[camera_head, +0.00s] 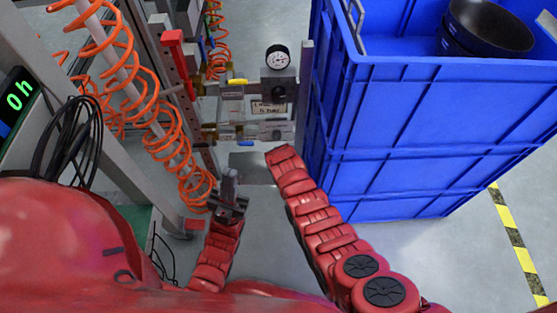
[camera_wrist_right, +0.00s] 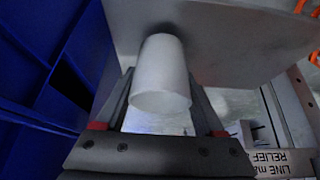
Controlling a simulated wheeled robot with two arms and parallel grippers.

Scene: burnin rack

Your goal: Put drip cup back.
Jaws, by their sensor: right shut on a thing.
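The drip cup (camera_wrist_right: 160,78) is a plain white cylinder in the right wrist view. It sits between the two fingers of my right gripper (camera_wrist_right: 160,105), which is shut on it. A grey plate (camera_wrist_right: 225,40) is just beyond the cup; I cannot tell whether they touch. In the head view my right arm reaches up to the valve assembly (camera_head: 258,112), and its gripper and the cup are hidden there. My left gripper (camera_head: 230,192) is low at centre left, apart from the assembly; its jaw opening is unclear.
A large blue crate (camera_head: 430,120) with black bowls (camera_head: 487,28) stands close on the right. A gauge (camera_head: 277,57) tops the assembly. Orange coiled hoses (camera_head: 165,150) and black cables (camera_head: 72,135) hang at left. Yellow-black floor tape (camera_head: 517,240) runs at far right.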

